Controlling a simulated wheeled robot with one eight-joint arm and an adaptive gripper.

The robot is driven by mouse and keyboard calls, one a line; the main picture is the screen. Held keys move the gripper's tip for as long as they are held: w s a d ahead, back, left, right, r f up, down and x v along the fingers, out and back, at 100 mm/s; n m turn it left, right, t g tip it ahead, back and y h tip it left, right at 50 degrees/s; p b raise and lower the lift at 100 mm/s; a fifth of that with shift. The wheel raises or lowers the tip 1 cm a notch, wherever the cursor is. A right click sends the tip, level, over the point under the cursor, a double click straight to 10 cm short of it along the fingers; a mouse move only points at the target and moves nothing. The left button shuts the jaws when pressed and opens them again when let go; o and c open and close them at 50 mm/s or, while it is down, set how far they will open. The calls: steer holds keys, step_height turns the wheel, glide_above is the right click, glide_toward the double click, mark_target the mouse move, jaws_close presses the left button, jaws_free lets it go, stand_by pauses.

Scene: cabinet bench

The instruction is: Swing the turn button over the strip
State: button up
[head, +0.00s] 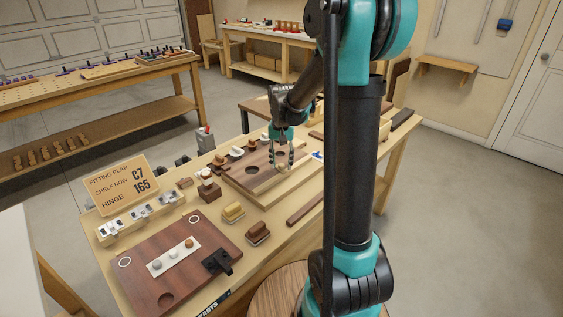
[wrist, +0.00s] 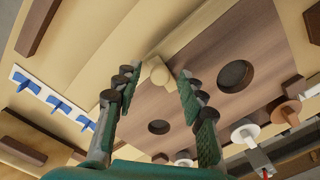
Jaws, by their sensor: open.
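A small light-wood block with a rounded end, which looks like the turn button (wrist: 155,73), sits at the edge of a brown board (wrist: 225,75) in the wrist view. A pale wood strip (wrist: 205,25) runs along that board edge, beside the block. I cannot tell whether the block overlaps the strip. My gripper (wrist: 155,80) is open, with one finger on each side of the block and a visible gap on both sides. In the head view my gripper (head: 283,158) points down over the brown board (head: 247,184), and the fingers partly hide the block.
The brown board has two dark round holes. White and brown knobs (wrist: 244,132) stand along its far side. A white rack with blue hooks (wrist: 57,104) lies at left in the wrist view. A reddish board (head: 195,265) with a black latch (head: 218,262) lies nearer on the bench.

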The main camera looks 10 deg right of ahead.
mark_target(283, 164)
jaws_close()
steer(key=shift+w+d+n, duration=0.15)
steer(key=shift+d+n, duration=0.05)
steer(key=shift+n, duration=0.9)
jaws_free()
step_height(283, 164, up, 12)
stand_by(0.4)
